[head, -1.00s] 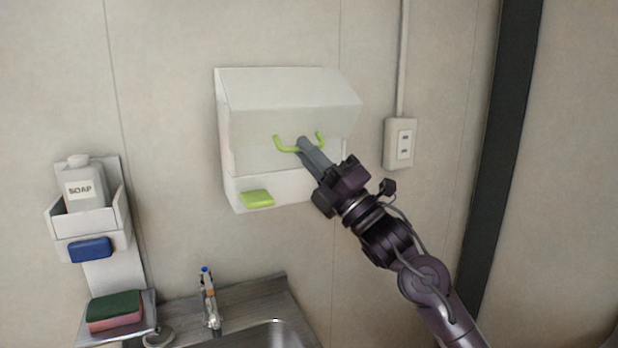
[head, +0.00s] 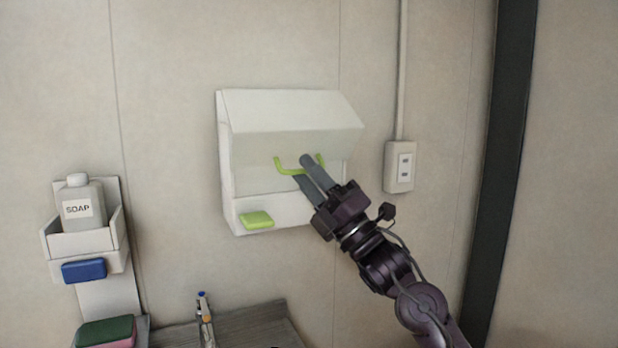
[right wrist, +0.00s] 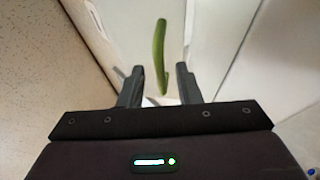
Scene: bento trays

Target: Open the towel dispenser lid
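The white towel dispenser (head: 232,185) is mounted on the wall in the head view. Its lid (head: 290,112) has a sloped top and looks closed, though I cannot tell if there is a slight gap. A green curved handle (head: 285,171) is on the lid's front. My right gripper (head: 303,169) is at the handle, its fingers spread. In the right wrist view the handle (right wrist: 159,55) stands between the two fingers (right wrist: 159,87), with gaps on both sides. The gripper hides part of the handle and the dispenser's lower right. My left gripper is not in view.
A soap bottle (head: 82,210) sits in a white wall holder (head: 85,243) at the left, above a sponge (head: 105,332). A faucet (head: 205,318) is below the dispenser. A wall outlet (head: 400,166) is just right of the dispenser. A green block (head: 256,220) is on its lower front.

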